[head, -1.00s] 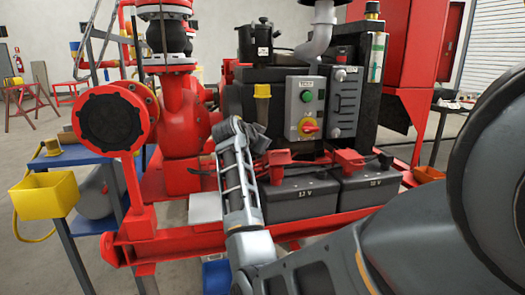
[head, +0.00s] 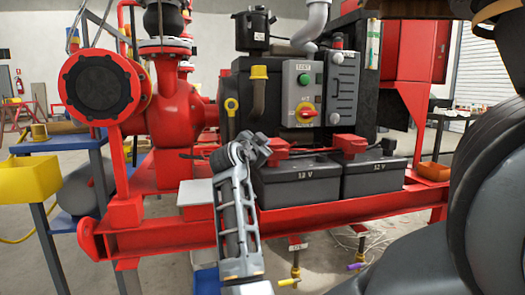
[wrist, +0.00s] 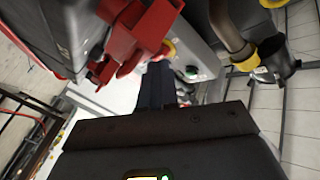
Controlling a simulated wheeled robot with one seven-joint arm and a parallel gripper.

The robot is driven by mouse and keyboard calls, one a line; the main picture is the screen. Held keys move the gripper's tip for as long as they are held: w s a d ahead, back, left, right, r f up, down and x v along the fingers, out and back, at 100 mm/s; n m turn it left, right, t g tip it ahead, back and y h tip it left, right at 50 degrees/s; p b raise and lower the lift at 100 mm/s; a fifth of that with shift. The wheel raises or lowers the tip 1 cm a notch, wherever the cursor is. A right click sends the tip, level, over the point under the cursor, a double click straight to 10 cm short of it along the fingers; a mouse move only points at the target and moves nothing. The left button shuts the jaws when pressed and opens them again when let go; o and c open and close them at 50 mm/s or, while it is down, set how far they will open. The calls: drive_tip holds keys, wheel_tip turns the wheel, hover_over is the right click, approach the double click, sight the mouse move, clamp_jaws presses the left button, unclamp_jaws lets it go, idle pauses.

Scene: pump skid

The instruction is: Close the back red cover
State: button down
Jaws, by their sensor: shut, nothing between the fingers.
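Two dark 12 V batteries, left (head: 299,180) and right (head: 375,178), sit side by side on the red skid frame. I cannot tell which is the back one. My gripper (head: 262,142) is shut and empty, just left of the leftmost cover. In the wrist view, its dark fingers (wrist: 158,84) are together, and a tilted red cover (wrist: 135,35) lies just beyond the tips. I cannot tell whether they touch.
Behind the batteries stand a grey control box (head: 304,100) with a green button and a yellow-red switch, and a brown pipe (head: 258,100). The red pump (head: 178,115) is left. Open floor shows in front.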

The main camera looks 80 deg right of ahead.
drive_tip(key=shift+f+b, duration=1.35)
drive_tip(key=shift+f, duration=0.15)
drive_tip(key=shift+f, duration=0.2)
drive_tip(key=shift+r, duration=0.1)
